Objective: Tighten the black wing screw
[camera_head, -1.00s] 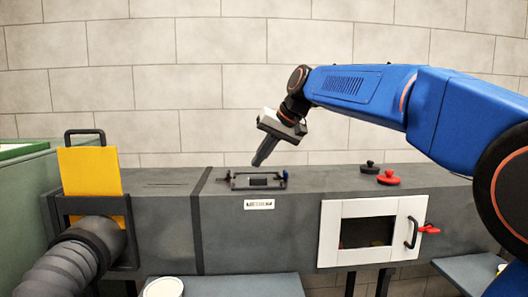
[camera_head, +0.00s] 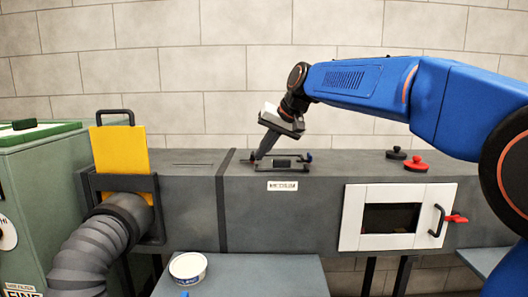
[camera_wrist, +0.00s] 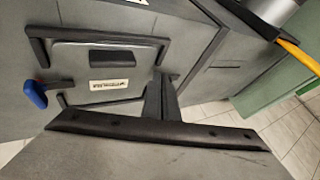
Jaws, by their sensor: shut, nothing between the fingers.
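My gripper (camera_head: 257,158) is shut and empty. It points down at the left end of a dark frame around a hatch (camera_head: 282,162) on top of the grey duct. In the wrist view the closed fingers (camera_wrist: 158,82) reach the edge of the hatch frame. A small dark piece (camera_wrist: 173,76) beside them may be the black wing screw, partly hidden by the fingers; I cannot tell if they touch it. A blue-handled wing screw (camera_wrist: 35,93) sits at the frame's opposite side; it also shows in the head view (camera_head: 309,156).
A black knob (camera_head: 396,153) and a red knob (camera_head: 416,164) stand on the duct to the right. A white door (camera_head: 352,216) with a red latch is on its front. A yellow plate (camera_head: 120,150) and hose stand left. A white tub (camera_head: 188,268) is on the lower table.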

